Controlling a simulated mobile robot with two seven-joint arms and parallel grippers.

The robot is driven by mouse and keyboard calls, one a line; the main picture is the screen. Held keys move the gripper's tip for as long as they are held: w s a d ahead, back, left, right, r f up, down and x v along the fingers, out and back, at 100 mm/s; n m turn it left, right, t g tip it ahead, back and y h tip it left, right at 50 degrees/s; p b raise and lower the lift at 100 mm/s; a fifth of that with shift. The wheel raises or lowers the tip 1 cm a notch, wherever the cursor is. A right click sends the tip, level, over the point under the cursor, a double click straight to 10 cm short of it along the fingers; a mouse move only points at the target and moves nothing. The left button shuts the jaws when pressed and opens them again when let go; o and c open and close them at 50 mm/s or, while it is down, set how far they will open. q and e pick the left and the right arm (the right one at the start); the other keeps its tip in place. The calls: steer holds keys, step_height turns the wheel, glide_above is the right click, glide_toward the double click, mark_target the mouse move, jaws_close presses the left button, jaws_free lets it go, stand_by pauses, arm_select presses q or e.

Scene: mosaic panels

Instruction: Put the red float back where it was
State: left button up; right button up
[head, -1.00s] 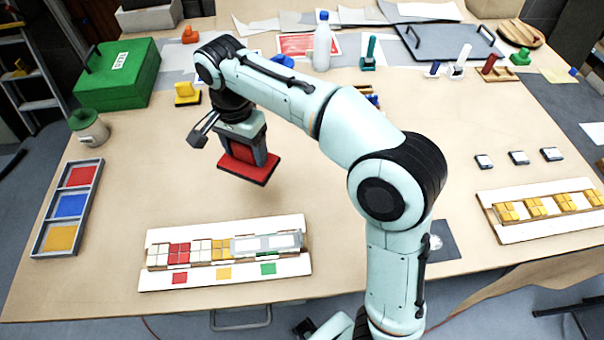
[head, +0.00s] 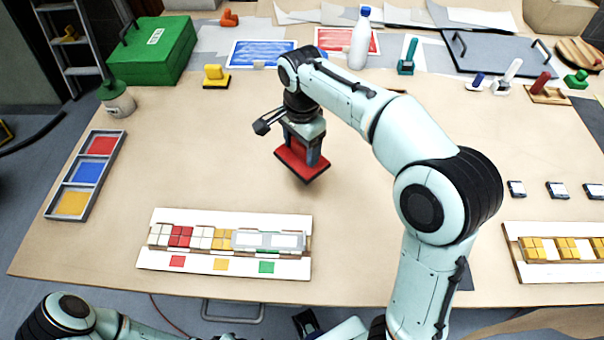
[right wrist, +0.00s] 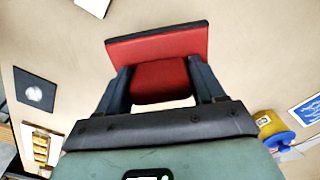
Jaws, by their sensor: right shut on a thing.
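The red float (head: 297,164), a flat red plate with a dark edge and a red handle block, hangs from my right gripper (head: 303,136) above the middle of the table. In the right wrist view the fingers of my right gripper (right wrist: 160,82) are shut on the handle of the red float (right wrist: 165,43), one on each side. The plate is clear of the tabletop and a little tilted. My left arm shows at the bottom left of the head view, but I cannot make out its gripper.
A mosaic panel (head: 160,262) lies in front, a color tray (head: 60,187) at left. Bare tabletop (head: 200,140) surrounds the held float.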

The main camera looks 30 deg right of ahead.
arm_select(q)
steer(key=shift+s+f+b, duration=0.2)
steer(key=shift+f+b, duration=0.15)
steer(key=shift+f, duration=0.15)
steer(key=shift+s+f+b, duration=0.2)
steer(key=shift+f+b, duration=0.15)
steer(key=shift+f, duration=0.15)
arm_select(e)
step_height(320, 180, down, 10)
steer(key=shift+f, duration=0.1)
steer(key=shift+w, duration=0.1)
steer(key=shift+f, duration=0.2)
steer(key=o, duration=0.9)
steer(key=shift+o, duration=0.2)
steer(key=shift+r, duration=0.1)
step_height(320, 180, up, 12)
steer(key=shift+r+p, duration=0.1)
steer(key=shift+p, duration=1)
arm_select(q)
steer(key=shift+w+r, duration=0.3)
steer(key=shift+r, duration=0.3)
steer(key=shift+w+r, duration=0.3)
steer(key=shift+r, duration=0.3)
